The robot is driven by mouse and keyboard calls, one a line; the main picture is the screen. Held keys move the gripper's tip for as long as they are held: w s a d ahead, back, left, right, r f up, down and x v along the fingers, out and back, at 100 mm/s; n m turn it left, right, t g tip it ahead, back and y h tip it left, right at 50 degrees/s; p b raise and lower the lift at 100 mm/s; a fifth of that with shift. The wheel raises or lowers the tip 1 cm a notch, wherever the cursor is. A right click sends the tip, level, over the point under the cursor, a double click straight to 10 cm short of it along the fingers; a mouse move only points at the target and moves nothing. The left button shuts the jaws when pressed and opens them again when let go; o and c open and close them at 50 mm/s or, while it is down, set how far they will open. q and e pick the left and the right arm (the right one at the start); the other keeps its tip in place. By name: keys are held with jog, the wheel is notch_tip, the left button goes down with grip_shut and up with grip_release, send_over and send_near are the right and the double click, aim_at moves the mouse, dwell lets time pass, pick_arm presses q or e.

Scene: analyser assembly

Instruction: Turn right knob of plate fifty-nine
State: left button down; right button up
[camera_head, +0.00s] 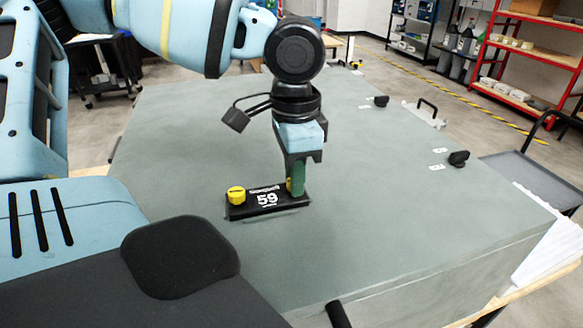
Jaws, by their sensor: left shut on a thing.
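Plate fifty-nine (266,199) is a black plate with a white "59" on the grey-green table top. Its left yellow knob (236,195) is in plain view. Its right yellow knob (289,185) is mostly hidden behind my left gripper (297,186). The gripper comes down from above with its green fingers at the right end of the plate. It is shut on the right knob, and only a sliver of yellow shows beside the fingers. The knob's turn angle cannot be seen. My right gripper is not in view.
The table top (190,125) is wide and mostly clear. Black knobs stand on its right side, one at the back (381,101) and one nearer (458,158). A black handle (428,110) is by the far right edge. Red shelves (530,55) stand beyond.

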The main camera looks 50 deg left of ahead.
pick_arm(q)
jog(key=shift+m, duration=0.4)
jog(key=c, duration=1.2)
grip_release()
jog(key=shift+r, duration=0.15)
notch_tip(320, 180, up, 8)
jog(key=shift+f, duration=0.2)
